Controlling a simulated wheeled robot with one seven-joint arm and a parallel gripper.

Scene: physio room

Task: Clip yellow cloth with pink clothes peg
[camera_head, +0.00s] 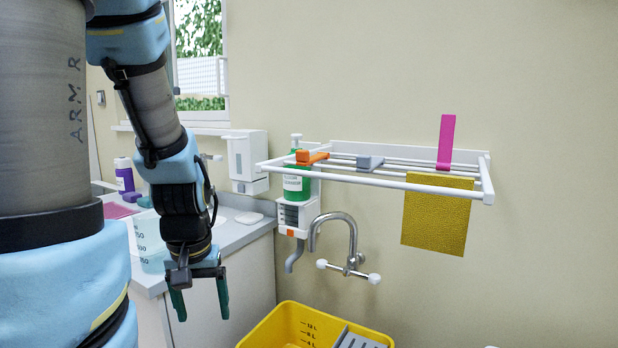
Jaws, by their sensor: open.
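The yellow cloth (436,222) hangs over the front bar of a white wall rack (370,181), at its right end. The pink clothes peg (446,140) stands upright on the rack, behind the cloth's top edge; whether it touches the cloth, I cannot tell. My gripper (198,303) points down at the left, its two dark green fingers apart with nothing between them. It is well to the left of the rack and lower than it.
An orange peg (312,157) and a grey peg (370,162) sit on the rack. A green bottle (297,178) and a white dispenser (246,160) are at the wall. A curved tap (350,240) is below the rack, above a yellow bucket (275,329). A counter (232,232) stands behind my gripper.

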